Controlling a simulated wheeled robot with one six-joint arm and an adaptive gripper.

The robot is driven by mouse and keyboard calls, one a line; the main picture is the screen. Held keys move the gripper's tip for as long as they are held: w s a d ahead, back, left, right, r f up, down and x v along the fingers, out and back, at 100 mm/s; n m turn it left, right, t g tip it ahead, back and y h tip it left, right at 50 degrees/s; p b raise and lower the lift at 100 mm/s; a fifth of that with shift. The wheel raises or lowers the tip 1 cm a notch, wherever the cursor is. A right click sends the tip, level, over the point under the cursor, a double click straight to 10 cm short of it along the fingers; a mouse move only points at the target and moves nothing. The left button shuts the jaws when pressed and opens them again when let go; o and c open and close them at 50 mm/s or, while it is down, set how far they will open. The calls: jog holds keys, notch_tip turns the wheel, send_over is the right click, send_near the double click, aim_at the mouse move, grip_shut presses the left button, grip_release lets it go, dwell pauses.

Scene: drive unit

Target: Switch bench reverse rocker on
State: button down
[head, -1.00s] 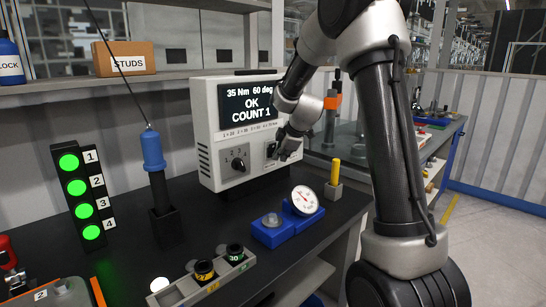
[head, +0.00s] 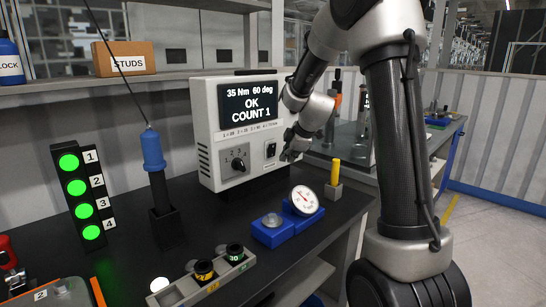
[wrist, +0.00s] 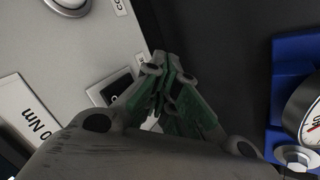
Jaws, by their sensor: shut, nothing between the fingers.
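The grey controller box (head: 205,130) stands on the dark bench, with its screen (head: 249,104) reading "35 Nm 60 deg OK COUNT 1". The rocker (head: 271,150) is a small dark switch on the right of its front face, right of the rotary knob (head: 238,164). In the wrist view the rocker (wrist: 112,87) is partly hidden by my fingers. My gripper (head: 288,157) is shut and empty, just right of the rocker in the head view. In the wrist view its fingertips (wrist: 162,62) lie beside the rocker. I cannot tell which way the rocker is tipped.
Blue fixtures with a dial gauge (head: 304,200) stand below my gripper, near a yellow-topped post (head: 335,172). A blue-topped tool (head: 154,165) stands left of the box, beside a stack of lit green lamps (head: 77,187). The bench between is partly clear.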

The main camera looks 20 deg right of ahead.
jog(key=shift+s+d+r, duration=0.15)
jog(key=shift+s+d, duration=0.15)
jog(key=shift+s, duration=0.4)
jog(key=shift+s+d+r, duration=0.1)
jog(key=shift+s+d, duration=0.15)
jog(key=shift+s, duration=0.4)
